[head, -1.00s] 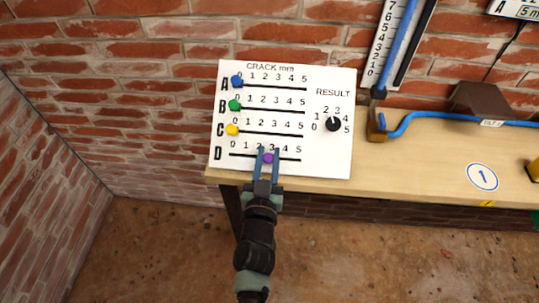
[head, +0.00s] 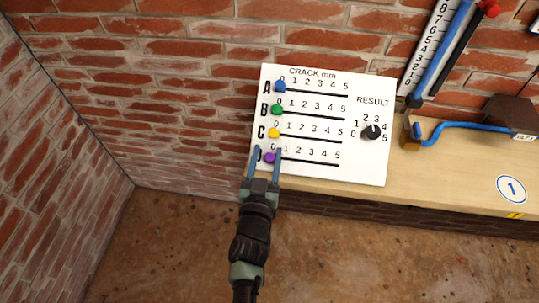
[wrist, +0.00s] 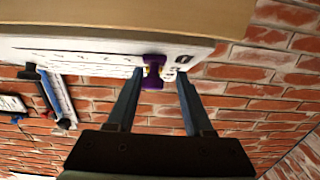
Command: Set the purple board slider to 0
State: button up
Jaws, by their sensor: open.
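The white board (head: 365,100) stands on the table against the brick wall, with rows A to D, each numbered 0 to 5. The purple slider (head: 270,157) is in row D at the left end of its track, by the 0. The blue slider (head: 280,86), green slider (head: 277,109) and yellow slider (head: 274,132) also sit at the left ends of rows A, B and C. My gripper (head: 265,152) is open with its blue fingers on either side of the purple slider. In the wrist view the purple slider (wrist: 153,72) shows between the spread fingers, with gaps on both sides.
A black result dial (head: 373,132) is on the board's right side. The wooden table (head: 440,182) extends right, with a blue bent bar (head: 465,127) and a vertical scale (head: 430,55) behind. Open floor lies in front; a brick wall is at left.

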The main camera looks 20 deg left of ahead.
jog(key=shift+d, duration=0.1)
jog(key=shift+s+d, duration=0.15)
jog(key=shift+s, duration=0.15)
jog(key=v, duration=1.2)
jog(key=shift+s+b, duration=0.15)
jog(key=shift+b, duration=0.2)
